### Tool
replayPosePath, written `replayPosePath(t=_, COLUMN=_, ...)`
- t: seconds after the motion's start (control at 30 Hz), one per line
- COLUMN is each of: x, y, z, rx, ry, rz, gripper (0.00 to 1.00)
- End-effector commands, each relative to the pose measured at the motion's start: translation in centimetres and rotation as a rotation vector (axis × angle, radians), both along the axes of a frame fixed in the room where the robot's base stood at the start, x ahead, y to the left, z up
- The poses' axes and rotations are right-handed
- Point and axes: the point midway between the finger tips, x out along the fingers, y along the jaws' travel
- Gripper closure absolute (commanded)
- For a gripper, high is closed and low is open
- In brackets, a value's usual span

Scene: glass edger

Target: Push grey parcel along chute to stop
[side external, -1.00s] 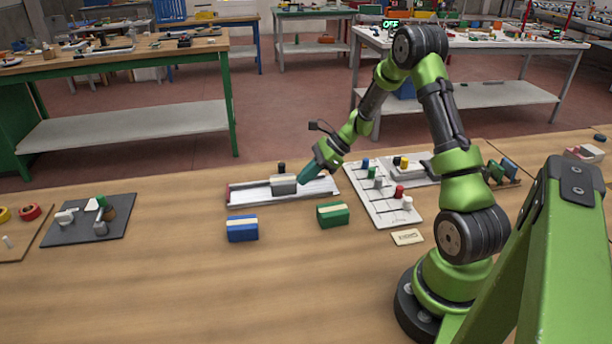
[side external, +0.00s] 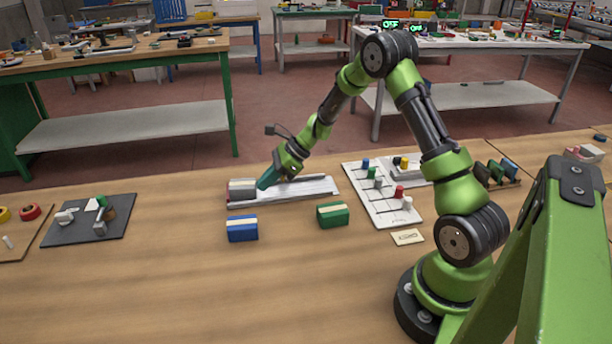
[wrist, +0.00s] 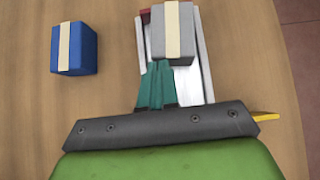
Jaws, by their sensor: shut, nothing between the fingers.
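The grey parcel (side external: 242,188), a grey box with a pale tape band, lies in the chute (side external: 310,189) at its left end. In the wrist view the parcel (wrist: 172,32) sits in the far part of the chute (wrist: 205,75), by the red stop (wrist: 145,15). Whether it touches the stop is hard to tell. My gripper (side external: 265,182) is shut and empty, with its teal fingers low in the chute right behind the parcel's right side. In the wrist view the fingertips (wrist: 158,66) are at the parcel's near edge.
A blue parcel (side external: 242,229) and a green parcel (side external: 333,214) lie on the table in front of the chute. A white board with coloured pegs (side external: 380,205) stands to the right. A dark mat with small items (side external: 75,232) lies to the left.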

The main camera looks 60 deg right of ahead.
Motion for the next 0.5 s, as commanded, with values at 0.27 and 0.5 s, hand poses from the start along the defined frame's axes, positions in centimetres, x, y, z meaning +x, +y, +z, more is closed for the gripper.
replayPosePath(t=0.27, x=-3.4, y=-3.9, z=1.5, rx=-0.006, ry=-0.004, rz=-0.010, gripper=1.00)
replayPosePath(t=0.5, x=-6.0, y=-6.4, z=5.1, rx=-0.005, ry=-0.002, rz=-0.009, gripper=1.00)
